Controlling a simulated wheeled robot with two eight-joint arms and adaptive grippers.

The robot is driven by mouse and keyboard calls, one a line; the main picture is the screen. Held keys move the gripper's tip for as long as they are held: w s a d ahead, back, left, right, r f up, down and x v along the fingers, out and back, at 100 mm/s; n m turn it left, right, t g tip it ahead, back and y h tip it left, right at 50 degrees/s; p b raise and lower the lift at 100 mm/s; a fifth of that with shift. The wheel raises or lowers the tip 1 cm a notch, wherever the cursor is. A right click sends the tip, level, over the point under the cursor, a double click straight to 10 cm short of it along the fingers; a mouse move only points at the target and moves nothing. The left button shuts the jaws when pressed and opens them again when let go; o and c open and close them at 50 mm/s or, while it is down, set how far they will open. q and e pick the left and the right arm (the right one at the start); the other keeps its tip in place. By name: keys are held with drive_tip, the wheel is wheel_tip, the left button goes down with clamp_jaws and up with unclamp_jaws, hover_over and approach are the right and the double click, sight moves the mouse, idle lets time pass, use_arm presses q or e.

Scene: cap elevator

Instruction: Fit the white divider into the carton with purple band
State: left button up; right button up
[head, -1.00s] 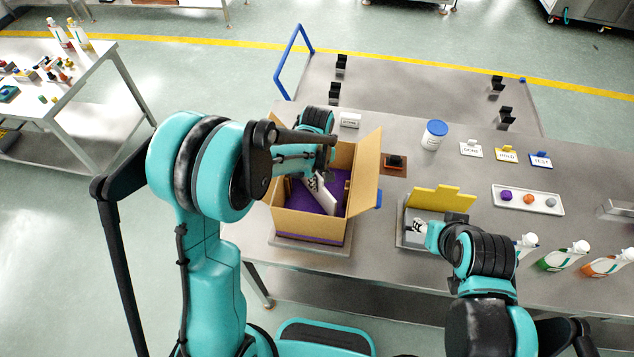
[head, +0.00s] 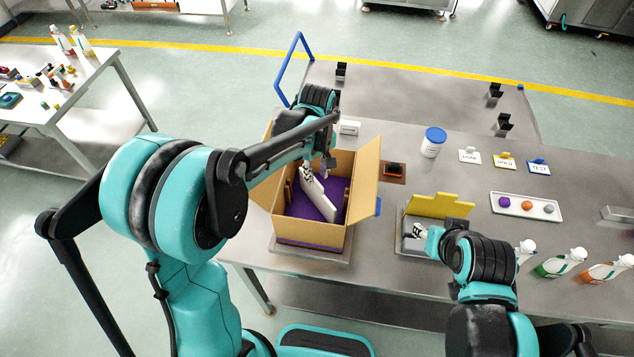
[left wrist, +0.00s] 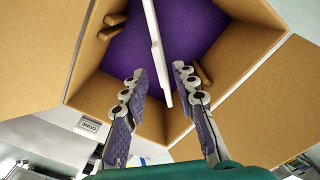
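The open carton (head: 318,236) has a purple band low on its outside and a purple floor. The white divider (head: 318,198) is on edge inside it, slanting across the middle; it also shows in the left wrist view (left wrist: 156,45). My left gripper (head: 306,172) reaches in over the carton's back side. In the left wrist view its fingers (left wrist: 158,75) are spread on either side of the divider, with gaps. Brown guide pairs sit on the left wall (left wrist: 108,28) and right wall (left wrist: 200,76). My right gripper (head: 417,231) is at a grey tray; its finger opening is unclear.
A yellow tabbed panel (head: 440,205) stands at the grey tray (head: 403,243). Behind are a white jar with blue lid (head: 433,142) and small signs (head: 504,160). A tray of coloured balls (head: 525,206) and several bottles (head: 558,262) stand right. Carton flaps stick outward.

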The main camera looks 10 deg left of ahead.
use_arm(q)
wheel_tip(320, 180, up, 3)
drive_tip(key=shift+r, duration=0.15)
drive_tip(key=s+a+r+m+t, duration=0.2)
drive_tip(key=s+a+m+t, duration=0.1)
drive_tip(key=s, duration=0.5)
drive_tip(key=s+a+r+m+t, duration=0.3)
drive_tip(key=s+m, duration=0.3)
drive_tip(key=s, duration=0.2)
drive_tip(key=shift+s+a+t, duration=0.25)
drive_tip(key=shift+a+t, duration=0.35)
drive_tip(key=shift+a, duration=0.1)
